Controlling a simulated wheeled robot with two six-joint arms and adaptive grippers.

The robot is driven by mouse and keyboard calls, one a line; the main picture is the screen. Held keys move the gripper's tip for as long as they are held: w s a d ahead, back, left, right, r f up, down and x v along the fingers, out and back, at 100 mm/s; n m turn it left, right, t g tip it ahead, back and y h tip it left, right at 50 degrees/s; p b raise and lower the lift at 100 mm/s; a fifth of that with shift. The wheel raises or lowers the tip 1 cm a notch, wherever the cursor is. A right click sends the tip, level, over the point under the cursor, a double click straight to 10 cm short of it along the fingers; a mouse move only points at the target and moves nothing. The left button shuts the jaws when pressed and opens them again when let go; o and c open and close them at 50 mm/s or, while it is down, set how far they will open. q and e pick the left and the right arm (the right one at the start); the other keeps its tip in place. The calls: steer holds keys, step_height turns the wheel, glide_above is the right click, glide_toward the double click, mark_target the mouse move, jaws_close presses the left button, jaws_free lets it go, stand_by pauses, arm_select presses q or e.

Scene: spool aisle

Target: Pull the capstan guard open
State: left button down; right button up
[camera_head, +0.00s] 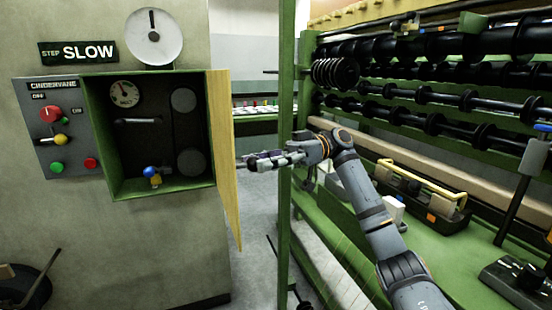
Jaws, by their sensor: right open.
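The capstan guard looks to be the yellow panel (224,140) at the right edge of a green box (148,190) set in the grey machine wall. The panel stands swung out, seen at a steep angle, and the box front is uncovered. Inside the box are a gauge (125,94), two dark wheels (190,163) joined by a belt, a light bar-shaped handle (138,121) and a blue-topped knob (151,172). My right gripper (254,161) is open, just right of the panel, fingers pointing left toward it. I cannot tell whether they touch. My left gripper is out of view.
A control plate (58,130) with coloured knobs is left of the box, below a SLOW sign (80,52) and a round dial (154,36). A green post (286,200) and a rack of black spools (440,95) stand right. A black tool tray (425,205) sits on the green ledge.

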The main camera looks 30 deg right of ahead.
steer(key=d, duration=1)
steer(key=shift+d, duration=0.3)
